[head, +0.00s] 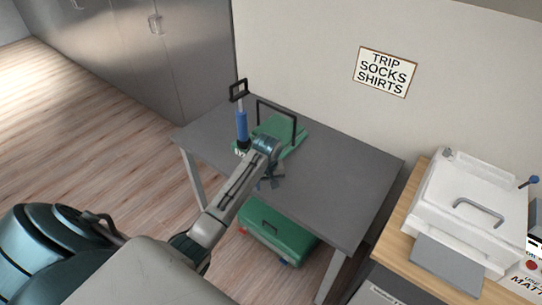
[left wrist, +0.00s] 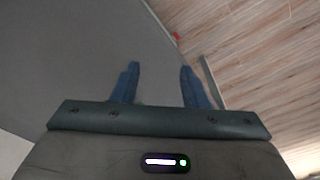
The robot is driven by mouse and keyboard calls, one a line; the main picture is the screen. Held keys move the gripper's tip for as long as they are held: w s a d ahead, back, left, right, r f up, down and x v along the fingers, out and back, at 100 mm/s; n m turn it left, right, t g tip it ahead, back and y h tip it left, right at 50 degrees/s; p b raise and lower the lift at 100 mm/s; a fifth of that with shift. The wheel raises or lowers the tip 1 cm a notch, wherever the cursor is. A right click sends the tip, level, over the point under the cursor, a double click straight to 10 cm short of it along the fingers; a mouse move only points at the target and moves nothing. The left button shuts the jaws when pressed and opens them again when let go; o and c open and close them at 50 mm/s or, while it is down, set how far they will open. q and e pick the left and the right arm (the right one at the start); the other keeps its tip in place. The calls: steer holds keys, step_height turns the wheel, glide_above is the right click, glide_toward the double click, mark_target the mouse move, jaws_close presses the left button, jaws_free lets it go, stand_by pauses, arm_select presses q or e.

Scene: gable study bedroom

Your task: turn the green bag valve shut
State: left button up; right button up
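A flat green bag (head: 293,132) lies on the grey table (head: 335,185), with a black frame standing over it. A blue pump (head: 241,126) with a black handle stands upright at its left end. My left gripper (head: 271,182) is over the table, on the near side of the bag, and my arm hides part of the bag. In the left wrist view the gripper's two blue fingers (left wrist: 160,70) are apart with nothing held between them. I cannot make out the bag's valve in either view. My right gripper is not in view.
A green case (head: 278,228) with blue and red parts at its base is under the table. A white machine with a handle (head: 470,205) stands on a wooden-topped counter at right. A sign (head: 385,72) hangs on the wall. The table's right half is clear.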

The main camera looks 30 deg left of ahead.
arm_select(q)
steer(key=w+a+r+n+g+h, duration=0.1)
steer(key=w+a+r+n, duration=0.4)
steer(key=w+r, duration=0.65)
steer(key=f, duration=0.3)
steer(key=f+p, duration=0.1)
steer(key=f, duration=0.6)
steer(key=shift+s+f+p, duration=0.25)
steer(key=shift+s+p, duration=0.1)
steer(key=shift+s, duration=0.05)
steer(key=shift+a, duration=0.1)
jaws_close()
